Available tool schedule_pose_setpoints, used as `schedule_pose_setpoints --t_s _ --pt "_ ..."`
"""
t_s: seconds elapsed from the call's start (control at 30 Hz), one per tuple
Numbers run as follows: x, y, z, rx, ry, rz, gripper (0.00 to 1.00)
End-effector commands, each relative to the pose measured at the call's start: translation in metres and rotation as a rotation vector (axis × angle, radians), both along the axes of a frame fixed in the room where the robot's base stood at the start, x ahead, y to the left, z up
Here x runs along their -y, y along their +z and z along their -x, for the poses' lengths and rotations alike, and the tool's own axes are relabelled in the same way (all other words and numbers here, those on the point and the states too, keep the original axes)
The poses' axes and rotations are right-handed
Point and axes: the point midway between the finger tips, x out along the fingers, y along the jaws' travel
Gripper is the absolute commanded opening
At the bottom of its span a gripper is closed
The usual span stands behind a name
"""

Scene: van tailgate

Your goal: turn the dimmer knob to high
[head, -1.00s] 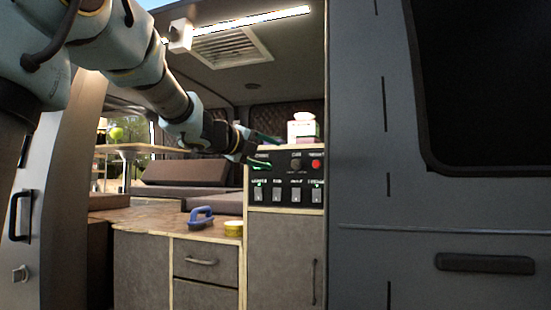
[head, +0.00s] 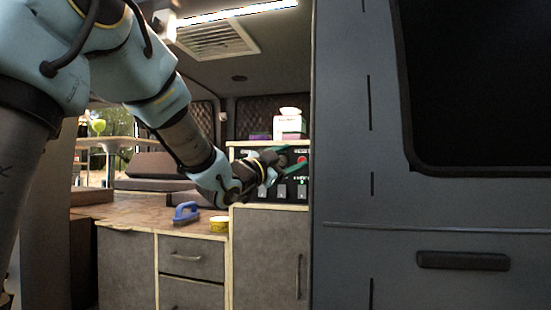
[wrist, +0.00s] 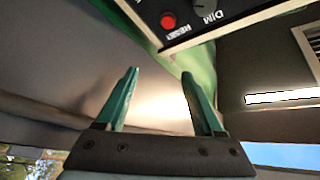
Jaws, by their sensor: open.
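The dark dimmer knob (wrist: 198,4) shows at the top edge of the wrist view, cut off by the frame, with the label DIM beside it. Its setting cannot be read. In the head view my gripper covers the knob's part of the black control panel (head: 314,190). My gripper (head: 287,160) is in front of the panel there, near the red reset button (head: 301,160). In the wrist view my gripper (wrist: 160,76) is open, with nothing between its green fingers. The knob and the reset button (wrist: 168,20) lie beyond the fingertips, apart from them.
Rocker switches sit low on the panel, partly behind my gripper. A white and pink box (head: 289,126) stands on top of the panel cabinet. A blue-handled brush (head: 186,212) and a yellow tape roll (head: 219,223) lie on the counter. The van's side door (head: 350,200) stands close on the right.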

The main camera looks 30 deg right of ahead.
Motion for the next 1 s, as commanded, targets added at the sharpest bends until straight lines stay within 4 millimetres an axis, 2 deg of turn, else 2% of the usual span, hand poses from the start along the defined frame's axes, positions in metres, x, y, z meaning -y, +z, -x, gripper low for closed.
schedule_pose_setpoints --t_s 0.1,0.2,0.33,0.5,0.67,1.0 --pt "-0.003 -0.012 -0.004 -0.26 0.027 0.211 0.69" --pt "-0.013 -0.025 -0.01 -0.433 0.071 0.366 0.69" --pt "-0.029 -0.043 -0.017 -0.58 0.134 0.509 0.69" --pt "-0.04 -0.054 -0.022 -0.656 0.179 0.592 0.69" --pt "-0.033 -0.048 -0.032 -0.662 0.184 0.602 0.69" --pt "0.003 -0.023 -0.076 -0.66 0.184 0.6 0.69"
